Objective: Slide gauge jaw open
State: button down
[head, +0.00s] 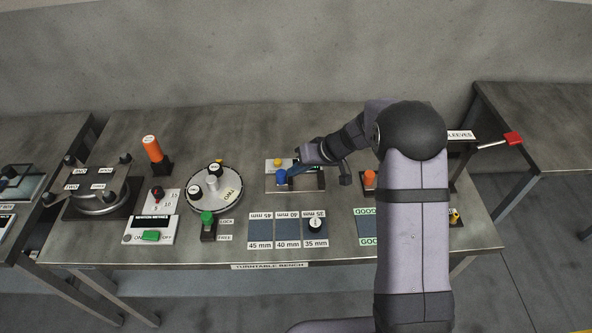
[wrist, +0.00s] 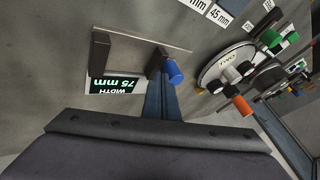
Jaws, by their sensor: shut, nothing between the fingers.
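The gauge lies at the back middle of the bench, a pale plate (head: 295,186) with dark jaw blocks. In the wrist view its plate (wrist: 140,50) carries a fixed dark jaw (wrist: 100,53) at the left and a sliding jaw (wrist: 154,62) with a blue knob (wrist: 174,72) at the right. A clear gap separates the jaws. The display (wrist: 113,86) reads WIDTH 75 mm. The blue knob (head: 281,176) also shows in the head view. My gripper (wrist: 163,88) is shut and empty, its tips close beside the sliding jaw and knob. I cannot tell whether they touch.
A turntable (head: 214,188) marked TWO stands left of the gauge. An orange part (head: 370,178) stands to the right, near my arm.

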jog(key=d, duration=0.1)
jog(key=d+b, duration=0.1)
jog(key=d, duration=0.2)
jog(key=shift+w+d+f, duration=0.1)
jog(key=shift+w, duration=0.2)
jog(key=b+v, duration=0.2)
jog(key=v, duration=0.8)
jog(key=shift+a, duration=0.2)
